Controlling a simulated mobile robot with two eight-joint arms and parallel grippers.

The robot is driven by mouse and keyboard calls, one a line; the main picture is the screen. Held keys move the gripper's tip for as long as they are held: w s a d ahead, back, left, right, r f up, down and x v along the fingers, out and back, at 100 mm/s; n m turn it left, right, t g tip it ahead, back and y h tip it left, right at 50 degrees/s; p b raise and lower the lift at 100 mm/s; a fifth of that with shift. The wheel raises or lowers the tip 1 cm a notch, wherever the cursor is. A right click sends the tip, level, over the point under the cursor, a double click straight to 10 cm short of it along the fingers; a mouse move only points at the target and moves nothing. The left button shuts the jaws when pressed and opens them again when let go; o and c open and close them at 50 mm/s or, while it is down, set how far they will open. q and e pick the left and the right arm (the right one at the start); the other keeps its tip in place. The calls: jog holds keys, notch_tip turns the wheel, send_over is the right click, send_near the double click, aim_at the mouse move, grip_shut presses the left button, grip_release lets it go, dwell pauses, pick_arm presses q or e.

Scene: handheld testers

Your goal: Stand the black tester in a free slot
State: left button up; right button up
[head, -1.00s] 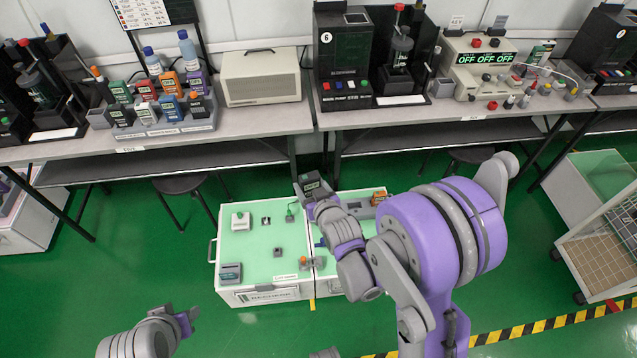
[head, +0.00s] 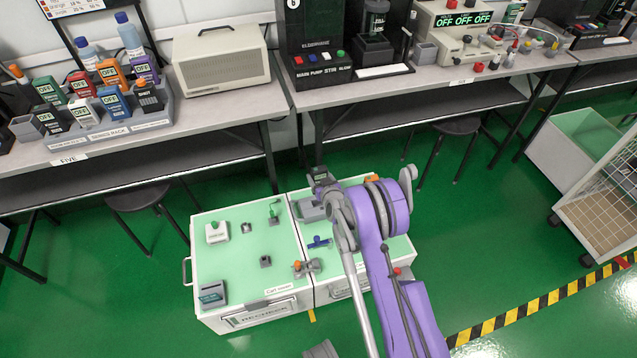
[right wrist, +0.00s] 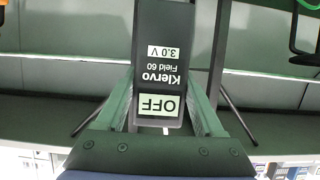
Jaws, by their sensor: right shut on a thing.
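A black tester (head: 318,173) with a pale green display is held in my right gripper (head: 322,182), above the far edge of the cart. In the right wrist view the tester (right wrist: 158,75) lies between the two fingers of the gripper (right wrist: 165,115), its lettering upside down and its display reading OFF. The grey rack (head: 128,132) stands on the left bench, well to the left of the gripper, with several coloured testers in it. I cannot tell clearly from here which slots are free. My left gripper is out of view.
The cart (head: 235,262) below carries several small parts, a dark device (head: 212,293) and a blue valve-like part (head: 319,242). A beige box (head: 220,60) stands right of the rack. Stools (head: 140,198) stand under the benches.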

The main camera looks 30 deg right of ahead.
jog(key=shift+d+f, duration=0.2)
jog(key=shift+f, duration=0.05)
jog(key=shift+f+b, duration=0.3)
jog(key=shift+f, duration=0.05)
jog(key=shift+f+b, duration=1.4)
jog(key=shift+f, duration=1.15)
jog(key=shift+f+b, duration=1.7)
jog(key=shift+f, duration=0.85)
